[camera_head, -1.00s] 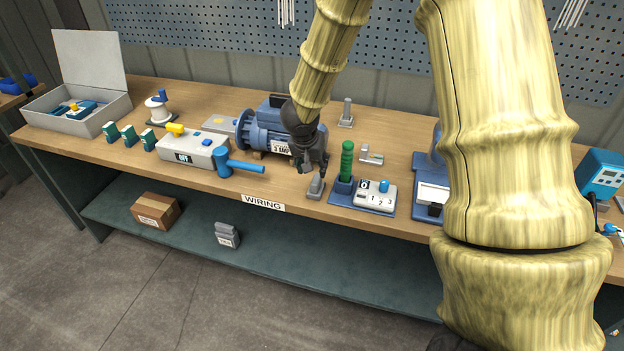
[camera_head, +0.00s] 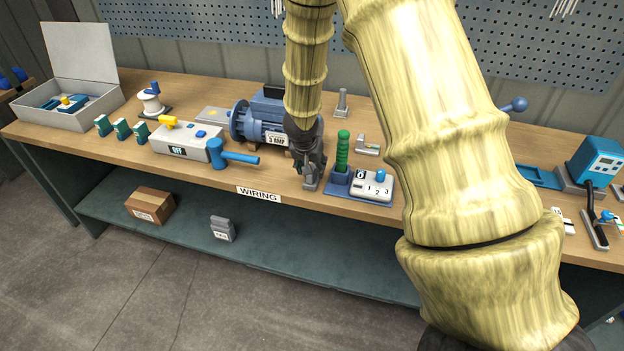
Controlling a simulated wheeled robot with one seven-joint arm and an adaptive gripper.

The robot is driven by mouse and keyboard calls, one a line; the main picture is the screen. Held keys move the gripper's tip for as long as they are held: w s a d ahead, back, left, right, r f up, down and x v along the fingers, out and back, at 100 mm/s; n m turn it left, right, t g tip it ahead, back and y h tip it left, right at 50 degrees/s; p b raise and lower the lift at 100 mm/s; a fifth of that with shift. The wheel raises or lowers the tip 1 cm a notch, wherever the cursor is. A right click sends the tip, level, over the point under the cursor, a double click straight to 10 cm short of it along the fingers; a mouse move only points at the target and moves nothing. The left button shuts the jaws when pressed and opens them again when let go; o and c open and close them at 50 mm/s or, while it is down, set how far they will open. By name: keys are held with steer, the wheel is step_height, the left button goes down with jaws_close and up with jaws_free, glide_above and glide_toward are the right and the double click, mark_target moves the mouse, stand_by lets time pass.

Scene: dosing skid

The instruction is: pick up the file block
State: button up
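A green ridged handle (camera_head: 342,152) stands upright in a blue block (camera_head: 338,181) near the bench's front edge; it looks like the file block, though no label names it. My gripper (camera_head: 311,174) is dark and points down just left of it, apart from the green handle. Its fingertips are at a small grey upright piece (camera_head: 310,185) on the bench front, overlapping its top in this view. I cannot tell whether they touch it or how wide they are spread.
A blue motor (camera_head: 264,122) stands behind my gripper on the left. A blue hammer-shaped tool (camera_head: 234,157) lies further left, by the white OFF box (camera_head: 186,142). A numbered switch box (camera_head: 374,186) sits close right of the blue block. A grey bracket (camera_head: 367,146) is behind.

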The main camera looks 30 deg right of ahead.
steer(key=shift+x, duration=1.25)
jaws_close()
steer(key=shift+r, duration=0.15)
steer(key=shift+r+p, duration=0.65)
steer(key=shift+r, duration=1.1)
steer(key=s+a+r+b, duration=0.1)
steer(key=s+a+b, duration=0.4)
steer(key=s+a, duration=0.4)
steer(key=s, duration=0.4)
steer(key=shift+a+r, duration=0.2)
steer(key=shift+a, duration=0.1)
